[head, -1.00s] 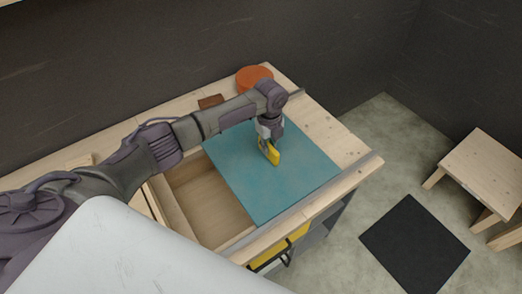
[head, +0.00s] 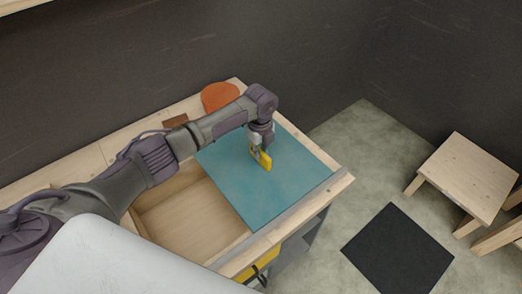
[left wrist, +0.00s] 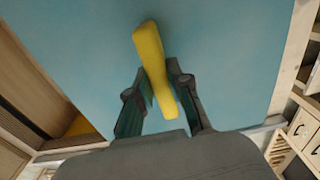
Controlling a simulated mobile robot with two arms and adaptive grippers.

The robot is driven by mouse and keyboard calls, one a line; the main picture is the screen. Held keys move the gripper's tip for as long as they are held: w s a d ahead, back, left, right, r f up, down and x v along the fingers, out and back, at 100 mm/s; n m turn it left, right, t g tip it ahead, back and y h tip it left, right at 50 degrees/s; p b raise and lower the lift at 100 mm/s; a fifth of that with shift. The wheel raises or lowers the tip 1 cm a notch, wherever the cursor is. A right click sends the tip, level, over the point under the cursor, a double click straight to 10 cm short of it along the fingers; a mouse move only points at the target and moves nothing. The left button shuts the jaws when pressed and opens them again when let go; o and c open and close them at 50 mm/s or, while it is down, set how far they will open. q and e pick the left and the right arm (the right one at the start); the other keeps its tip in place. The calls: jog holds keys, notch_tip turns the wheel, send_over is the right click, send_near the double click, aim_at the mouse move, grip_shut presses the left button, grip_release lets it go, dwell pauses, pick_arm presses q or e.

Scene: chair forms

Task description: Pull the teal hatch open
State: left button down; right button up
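The teal hatch (head: 290,180) is a flat sliding panel in the wooden bench top. It covers the right part of the top, close to the bench's right end. To its left a wide wooden recess (head: 190,220) lies open. A yellow handle (head: 265,162) stands up from the hatch. My left gripper (head: 258,148) comes down onto the handle from above. In the left wrist view, its two fingers (left wrist: 159,80) are closed on both sides of the yellow handle (left wrist: 150,48), with the teal panel behind. My right gripper is not in view.
An orange round object (head: 220,97) and a small brown block (head: 175,122) sit at the bench's back edge. A yellow item (head: 262,268) shows below the front edge. A wooden stool (head: 462,172) and a black mat (head: 398,248) are on the floor to the right.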

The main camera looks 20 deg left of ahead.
aim_at(260, 150)
pick_arm(q)
jog(key=c, duration=1.1)
grip_release()
notch_tip(260, 150, up, 12)
